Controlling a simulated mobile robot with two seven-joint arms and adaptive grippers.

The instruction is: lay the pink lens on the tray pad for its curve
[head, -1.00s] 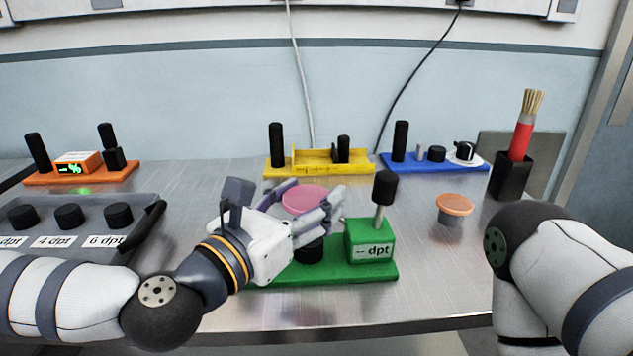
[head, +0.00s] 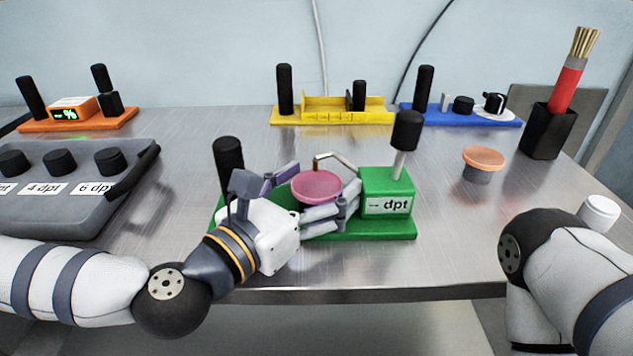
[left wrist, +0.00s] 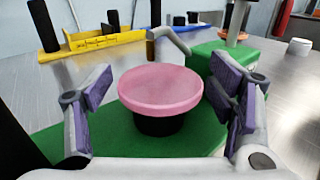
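The pink lens (head: 316,186) is a round disc lying flat on a round black pad (left wrist: 158,124) of the green module (head: 375,231). The module's box shows "-- dpt". My left gripper (head: 305,196) is open around the lens; in the left wrist view its purple finger pads stand apart from the lens on both sides (left wrist: 160,100). The grey tray (head: 60,212) at the left has black round pads, with labels "4 dpt" and "6 dpt" readable. My right gripper is out of view; only part of that arm shows.
An orange lens (head: 484,157) sits on a grey stand at the right, with a white round piece (head: 599,210) nearer. Yellow (head: 335,117), blue (head: 460,114) and orange (head: 78,121) modules stand at the back. A black brush cup (head: 547,130) is back right. A thin bent rod (head: 337,158) rises behind the lens.

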